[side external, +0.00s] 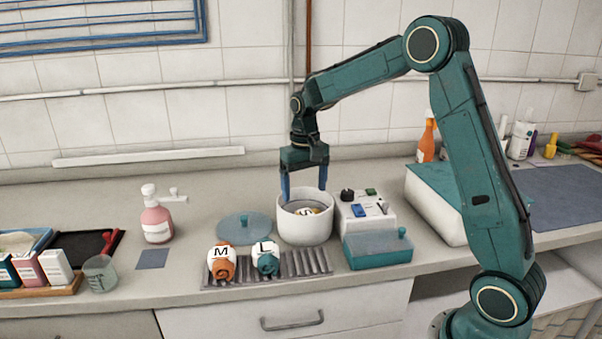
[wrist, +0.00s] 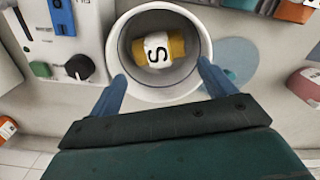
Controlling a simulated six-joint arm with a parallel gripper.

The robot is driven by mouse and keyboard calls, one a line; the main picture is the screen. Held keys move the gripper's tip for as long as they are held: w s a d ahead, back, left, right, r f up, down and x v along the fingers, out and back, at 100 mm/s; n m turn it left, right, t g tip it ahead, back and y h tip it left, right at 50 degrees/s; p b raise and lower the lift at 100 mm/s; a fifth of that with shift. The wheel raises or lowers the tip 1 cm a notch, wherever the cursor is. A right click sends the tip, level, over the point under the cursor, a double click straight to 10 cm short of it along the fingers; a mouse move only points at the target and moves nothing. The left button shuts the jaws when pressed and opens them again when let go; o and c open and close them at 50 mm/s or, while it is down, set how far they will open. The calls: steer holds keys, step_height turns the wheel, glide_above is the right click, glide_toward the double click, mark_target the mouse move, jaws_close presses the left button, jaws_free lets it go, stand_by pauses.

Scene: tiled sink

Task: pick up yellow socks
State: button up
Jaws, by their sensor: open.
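The yellow socks (wrist: 160,48) are a rolled bundle with a white band marked S. They lie inside a white round pot (wrist: 121,50). In the side external view only a little of the yellow socks (side external: 308,211) shows above the rim of the pot (side external: 305,230). My gripper (side external: 305,195) is open, pointing down over the pot, with its blue fingers at about the rim's height. In the wrist view the fingers of my gripper (wrist: 162,82) appear at either side of the pot's near rim, with nothing between them. Exact finger depth is hard to tell.
Orange socks marked M (side external: 222,262) and teal socks marked L (side external: 266,259) lie on a ribbed grey mat (side external: 305,265). A white device with knobs (side external: 365,215) stands right of the pot. A round teal lid (side external: 245,229) and a pink bottle (side external: 156,220) are left.

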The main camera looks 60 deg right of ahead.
mark_target(305, 211)
steer(key=shift+f, duration=1.65)
steer(key=shift+f, duration=0.1)
steer(key=shift+d+f, duration=0.1)
steer(key=shift+f, duration=2.4)
steer(key=shift+c, duration=0.2)
steer(key=c, duration=0.6)
